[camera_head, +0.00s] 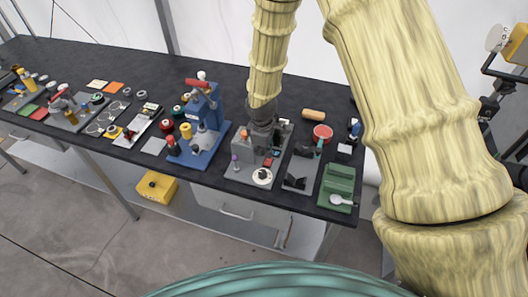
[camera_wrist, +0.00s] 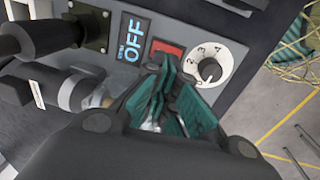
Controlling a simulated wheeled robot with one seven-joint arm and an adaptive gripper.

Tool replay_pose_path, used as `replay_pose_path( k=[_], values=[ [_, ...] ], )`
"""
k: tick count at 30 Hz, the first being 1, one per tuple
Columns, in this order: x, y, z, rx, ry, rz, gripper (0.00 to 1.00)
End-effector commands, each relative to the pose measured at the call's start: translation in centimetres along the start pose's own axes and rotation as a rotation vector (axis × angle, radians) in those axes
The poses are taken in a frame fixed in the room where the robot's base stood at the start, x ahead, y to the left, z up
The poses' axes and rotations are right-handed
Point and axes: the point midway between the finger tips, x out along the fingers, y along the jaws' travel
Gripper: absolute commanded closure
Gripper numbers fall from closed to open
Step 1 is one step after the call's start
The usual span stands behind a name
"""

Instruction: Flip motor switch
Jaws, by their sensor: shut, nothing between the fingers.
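A grey panel (camera_head: 240,172) stands on the dark bench, below my gripper in the head view. In the wrist view it carries a label reading "OFF" (camera_wrist: 131,38), with smaller, hard-to-read lettering beside it. A red switch-like part (camera_wrist: 166,47) sits right of the label, partly covered by my fingers. A white numbered dial (camera_wrist: 211,66) with a dark knob is further right. My gripper (camera_wrist: 176,75) is shut and empty, its teal fingertips over the red part's lower edge. I cannot tell whether they touch it. In the head view the fingertips are hard to make out.
A black lever-like part (camera_wrist: 40,37) stands left of the label. A blue press (camera_head: 203,130) is left of the panel; a dark fixture (camera_head: 300,168) and a green tray (camera_head: 338,183) are right.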

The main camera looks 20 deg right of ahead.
Motion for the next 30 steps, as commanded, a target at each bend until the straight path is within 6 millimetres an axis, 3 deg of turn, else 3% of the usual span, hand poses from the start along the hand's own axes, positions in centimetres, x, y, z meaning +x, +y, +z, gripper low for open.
replay_pose_path(
  k=[1,8,30],
  values=[
    [-0.9,0.2,0.0,0.001,0.000,0.000,1.00],
    [-2.5,0.6,-0.1,0.001,0.002,0.002,1.00],
    [-10.2,2.3,0.0,0.000,0.001,0.000,1.00]
  ],
)
